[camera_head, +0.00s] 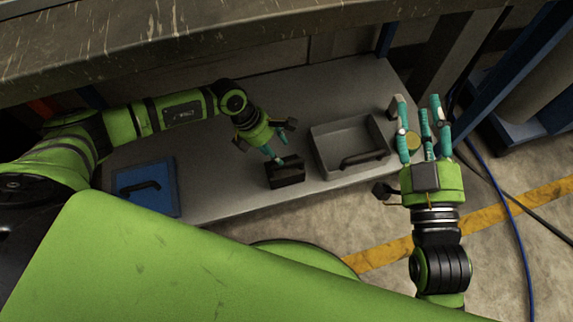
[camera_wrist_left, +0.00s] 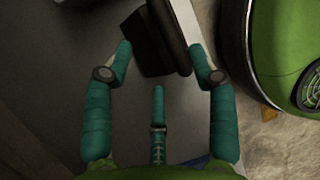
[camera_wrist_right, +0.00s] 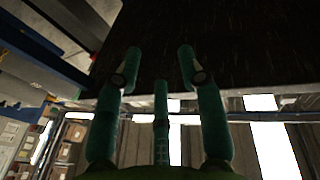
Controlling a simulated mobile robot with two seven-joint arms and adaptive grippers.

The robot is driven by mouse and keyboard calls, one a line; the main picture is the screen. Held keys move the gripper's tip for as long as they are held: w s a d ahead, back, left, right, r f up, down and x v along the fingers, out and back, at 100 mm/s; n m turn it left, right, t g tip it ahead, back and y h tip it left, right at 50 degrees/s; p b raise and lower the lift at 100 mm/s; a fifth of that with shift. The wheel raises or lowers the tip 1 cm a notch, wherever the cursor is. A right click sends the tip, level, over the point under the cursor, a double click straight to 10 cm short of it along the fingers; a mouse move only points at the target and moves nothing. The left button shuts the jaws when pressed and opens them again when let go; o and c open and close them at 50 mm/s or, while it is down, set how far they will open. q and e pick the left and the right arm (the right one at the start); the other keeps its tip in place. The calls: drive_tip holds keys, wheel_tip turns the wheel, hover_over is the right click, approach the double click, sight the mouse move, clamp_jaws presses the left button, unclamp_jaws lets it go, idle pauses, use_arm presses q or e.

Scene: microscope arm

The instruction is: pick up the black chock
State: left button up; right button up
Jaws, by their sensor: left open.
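The black chock (camera_head: 287,172) is a dark block on the grey bench near its front edge, left of the grey tray. My left gripper (camera_head: 275,150) is just above and behind it, fingers spread and pointing down at it. In the left wrist view, the chock (camera_wrist_left: 152,42) appears dark between and beyond the two outer fingertips of the left gripper (camera_wrist_left: 160,50); contact cannot be made out. My right gripper (camera_head: 417,104) is open and empty off the bench's right end, fingers pointing up in the picture. The right wrist view shows its spread fingers (camera_wrist_right: 158,62) with nothing between them.
A grey tray (camera_head: 322,146) with a black handle stands right of the chock. A blue panel (camera_head: 160,197) with a black handle lies at the bench's left. A heavy worn beam (camera_head: 200,30) spans the back above.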

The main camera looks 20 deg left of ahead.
sight(286, 162)
use_arm(q)
drive_tip(key=shift+x, duration=0.8)
drive_tip(key=x, duration=0.1)
drive_tip(key=b+x, duration=0.1)
drive_tip(key=x, duration=0.1)
drive_tip(key=b+x, duration=0.1)
drive_tip(key=shift+s+d, duration=0.35)
drive_tip(key=shift+s, duration=0.05)
drive_tip(key=shift+f, duration=0.2)
drive_tip(key=shift+d, duration=0.1)
clamp_jaws()
drive_tip(key=shift+w+r, duration=0.1)
drive_tip(key=shift+r, duration=0.05)
use_arm(e)
drive_tip(key=s+a+r+n+t+y, duration=0.1)
drive_tip(key=s+r+t+y, duration=0.4)
drive_tip(key=r, duration=0.5)
drive_tip(key=s+n+y, duration=0.1)
drive_tip(key=s, duration=0.1)
drive_tip(key=shift+s+a+r+n+t+y, duration=0.15)
drive_tip(key=shift+s+r+n+t+y, duration=0.15)
drive_tip(key=shift+s+r+n+t, duration=0.1)
